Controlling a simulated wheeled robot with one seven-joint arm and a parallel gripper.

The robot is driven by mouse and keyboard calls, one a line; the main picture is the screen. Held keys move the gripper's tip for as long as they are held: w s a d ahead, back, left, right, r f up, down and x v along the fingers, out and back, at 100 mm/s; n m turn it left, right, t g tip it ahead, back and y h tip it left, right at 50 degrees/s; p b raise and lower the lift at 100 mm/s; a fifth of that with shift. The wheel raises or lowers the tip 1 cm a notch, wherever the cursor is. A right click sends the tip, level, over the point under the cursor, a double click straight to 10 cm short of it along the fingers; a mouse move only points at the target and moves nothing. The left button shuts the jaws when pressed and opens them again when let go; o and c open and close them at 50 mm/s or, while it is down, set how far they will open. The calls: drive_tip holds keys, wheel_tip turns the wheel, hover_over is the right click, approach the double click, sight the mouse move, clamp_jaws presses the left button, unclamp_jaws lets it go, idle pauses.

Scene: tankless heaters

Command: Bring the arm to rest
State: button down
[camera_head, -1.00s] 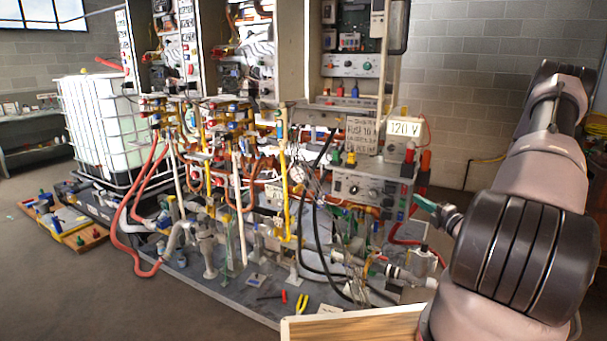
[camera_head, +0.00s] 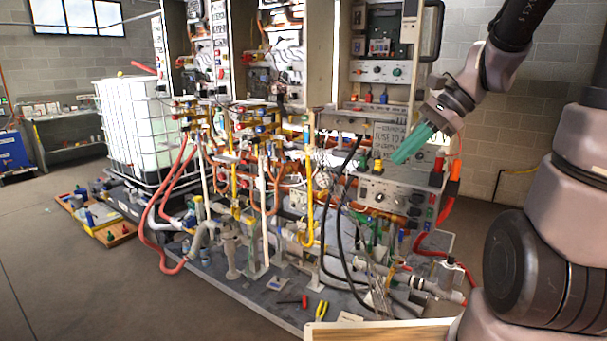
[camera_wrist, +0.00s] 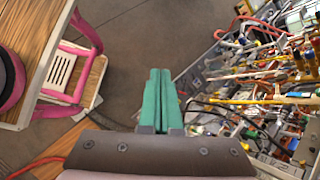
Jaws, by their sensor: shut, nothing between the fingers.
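My gripper (camera_head: 414,143) shows in the head view at the upper right, with green fingers pointing down and to the left. It hangs in front of the heater rig's control boxes and covers part of the lettered sign (camera_head: 388,134). In the wrist view the two green fingers (camera_wrist: 160,92) lie side by side, shut and empty, above bare floor. My arm comes down to it from the upper right edge of the head view.
The heater rig (camera_head: 262,255), with pipes, hoses and panels, fills the middle. A white tank (camera_head: 125,125) stands behind it at left. A wooden surface (camera_head: 380,331) lies at the bottom edge. A pink-framed stand (camera_wrist: 70,75) is at left in the wrist view.

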drive_tip(key=s+d+r+n+t+h, duration=0.4)
drive_tip(key=s+r+n, duration=0.3)
drive_tip(key=r+n, duration=0.2)
drive_tip(key=shift+r+n+t+h, duration=0.15)
drive_tip(key=shift+n+t+h, duration=0.45)
drive_tip(key=shift+t+h, duration=0.2)
